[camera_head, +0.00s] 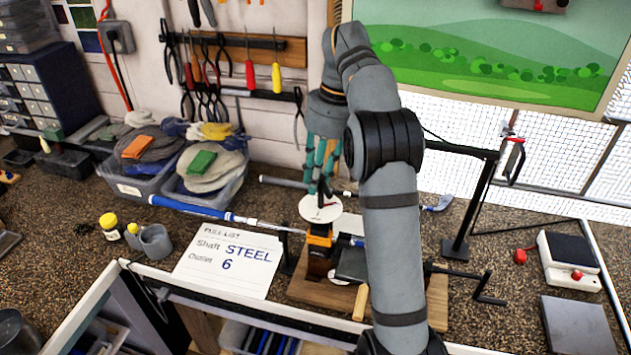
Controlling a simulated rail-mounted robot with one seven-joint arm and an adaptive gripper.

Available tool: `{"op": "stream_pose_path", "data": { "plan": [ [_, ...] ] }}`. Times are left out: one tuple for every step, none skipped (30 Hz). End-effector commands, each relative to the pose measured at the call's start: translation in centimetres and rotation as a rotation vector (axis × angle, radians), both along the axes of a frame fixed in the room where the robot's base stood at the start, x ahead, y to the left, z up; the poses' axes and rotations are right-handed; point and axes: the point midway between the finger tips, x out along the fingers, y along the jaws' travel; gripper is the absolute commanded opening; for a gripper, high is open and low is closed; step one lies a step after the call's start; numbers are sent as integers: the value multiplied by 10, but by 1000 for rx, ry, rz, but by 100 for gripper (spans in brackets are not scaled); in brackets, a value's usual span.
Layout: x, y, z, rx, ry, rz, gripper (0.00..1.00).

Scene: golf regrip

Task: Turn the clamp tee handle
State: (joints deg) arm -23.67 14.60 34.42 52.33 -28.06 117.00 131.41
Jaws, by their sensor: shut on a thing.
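The clamp (320,240), orange and black, stands on a wooden board (308,290) at the bench's front edge. A round white disc (318,210) with a small red mark sits on top of it. My gripper (322,188), with green fingers, points down over the disc and is shut on the tee handle, which the fingers mostly hide. A club shaft with a blue grip (190,207) runs from the left toward the clamp. My arm hides part of the area right of the clamp.
A card reading STEEL 6 (228,262) lies left of the clamp. A black crank (485,290) and a black stand (470,220) are at the right. Bins of gloves (145,190) and hanging tools are behind. A scale (567,262) stands far right.

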Motion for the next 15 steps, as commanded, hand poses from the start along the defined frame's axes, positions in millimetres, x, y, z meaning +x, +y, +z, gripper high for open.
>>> {"op": "stream_pose_path", "data": {
  "plan": [
    [2, -1, 2, 1, -10, -16, 0],
    [2, -1, 2, 1, -10, -23, 0],
    [2, -1, 2, 1, -9, -32, 0],
    [2, -1, 2, 1, -9, -39, 0],
    [2, -1, 2, 1, -9, -45, 0],
    [2, -1, 2, 1, -9, -50, 0],
    [2, -1, 2, 1, -8, -52, 0],
    [2, -1, 2, 1, -9, -55, 0],
    [2, -1, 2, 1, -8, -57, 0],
    [2, -1, 2, 1, -8, -58, 0],
    [2, -2, 3, 1, -8, -59, 0],
    [2, -2, 3, 1, -9, -59, 0],
    [2, -2, 3, 1, -8, -59, 0],
    [2, -2, 3, 1, -8, -59, 0],
    [2, -2, 3, 1, -8, -59, 0]
  ]
}}
